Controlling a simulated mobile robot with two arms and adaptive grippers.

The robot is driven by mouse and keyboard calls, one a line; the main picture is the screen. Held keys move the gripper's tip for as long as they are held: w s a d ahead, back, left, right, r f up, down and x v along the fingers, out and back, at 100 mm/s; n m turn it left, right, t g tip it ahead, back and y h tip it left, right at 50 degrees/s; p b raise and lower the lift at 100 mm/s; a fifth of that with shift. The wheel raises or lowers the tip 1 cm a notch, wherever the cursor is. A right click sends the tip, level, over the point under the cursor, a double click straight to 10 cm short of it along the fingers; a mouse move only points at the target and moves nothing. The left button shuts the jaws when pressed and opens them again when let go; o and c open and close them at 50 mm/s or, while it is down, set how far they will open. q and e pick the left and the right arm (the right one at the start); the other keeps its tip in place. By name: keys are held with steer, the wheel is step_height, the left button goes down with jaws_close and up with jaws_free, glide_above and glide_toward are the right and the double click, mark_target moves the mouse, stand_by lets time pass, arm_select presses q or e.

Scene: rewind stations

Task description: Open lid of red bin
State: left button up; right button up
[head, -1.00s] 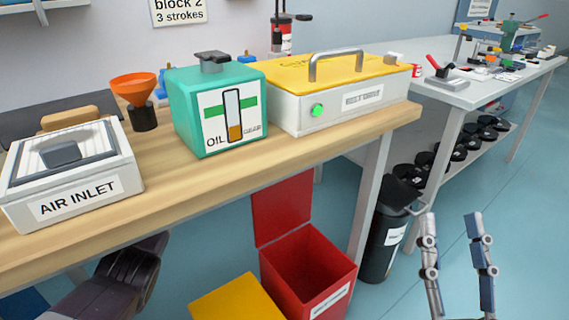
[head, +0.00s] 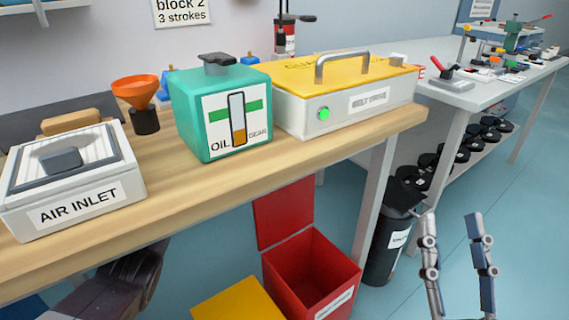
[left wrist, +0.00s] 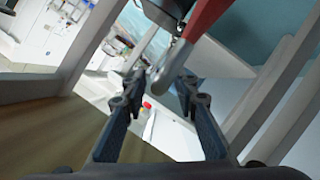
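The red bin (head: 343,277) stands on the floor under the wooden bench. Its red lid (head: 284,212) stands upright at the back, and the inside of the bin shows. My right gripper (head: 452,222) is open and empty at the lower right, apart from the bin. My left arm comes in at the lower left under the bench; its gripper is hidden in the head view. In the left wrist view, my left gripper (left wrist: 160,88) has its fingers apart. A red piece with a rounded grey end shows just beyond the fingers; I cannot tell what it belongs to.
A yellow-lidded bin (head: 235,301) is left of the red bin, and a black bin (head: 388,245) stands to its right by the bench leg. The bench (head: 200,185) carries an air inlet box (head: 75,205), a green oil box (head: 200,125) and a yellow-topped unit (head: 350,105).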

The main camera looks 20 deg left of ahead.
arm_select(q)
steer(key=v, duration=1.2)
steer(key=shift+f, duration=0.1)
